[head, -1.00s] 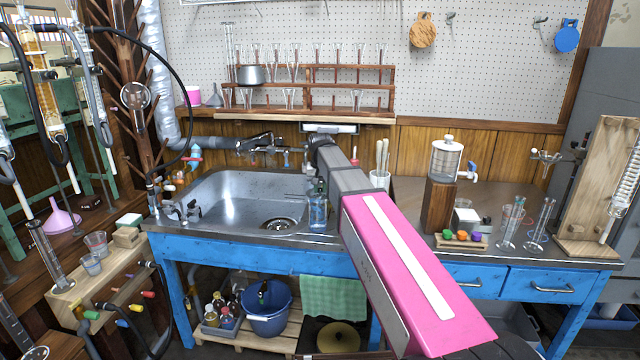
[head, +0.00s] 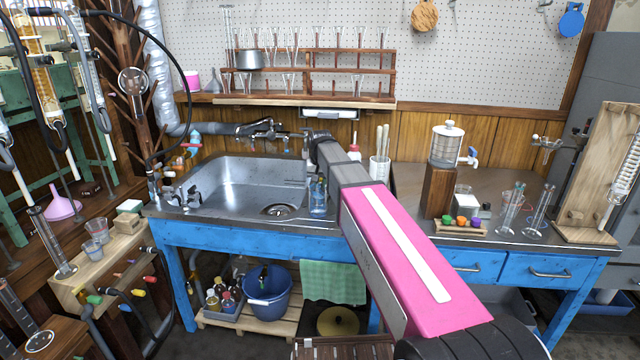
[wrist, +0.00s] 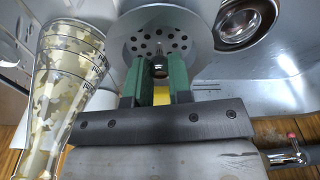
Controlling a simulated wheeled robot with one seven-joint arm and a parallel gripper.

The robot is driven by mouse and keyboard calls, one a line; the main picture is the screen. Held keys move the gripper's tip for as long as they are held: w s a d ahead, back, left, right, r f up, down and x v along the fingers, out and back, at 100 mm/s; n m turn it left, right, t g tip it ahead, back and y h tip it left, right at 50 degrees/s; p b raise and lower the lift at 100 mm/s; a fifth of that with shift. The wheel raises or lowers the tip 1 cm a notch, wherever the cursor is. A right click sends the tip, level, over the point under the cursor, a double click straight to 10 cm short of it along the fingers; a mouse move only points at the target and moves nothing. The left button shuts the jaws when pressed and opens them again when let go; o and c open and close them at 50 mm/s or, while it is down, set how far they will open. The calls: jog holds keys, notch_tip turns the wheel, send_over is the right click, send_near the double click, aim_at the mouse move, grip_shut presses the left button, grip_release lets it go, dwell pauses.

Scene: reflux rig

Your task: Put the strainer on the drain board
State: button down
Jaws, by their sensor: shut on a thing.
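The strainer (wrist: 131,46) is a round metal disc with a ring of holes and a small centre knob, in the wrist view. My gripper (wrist: 160,75) is shut on its knob with its green fingers, holding the disc beyond the fingertips. Bright steel lies behind the strainer; the gap to it cannot be judged. In the head view my gripper and the strainer are hidden or too small to tell at the far end of my pink arm. I cannot clearly pick out the drain board; steel surface borders the sink (head: 235,185).
The sink's drain (head: 278,210) also shows in the wrist view (wrist: 246,18). A bottle (head: 318,198) stands at the sink's right edge. A tap (head: 262,130) is behind. The worktop (head: 405,210) has bare room.

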jog(key=shift+f, duration=0.5)
jog(key=c, duration=1)
grip_release()
jog(key=shift+o, duration=0.2)
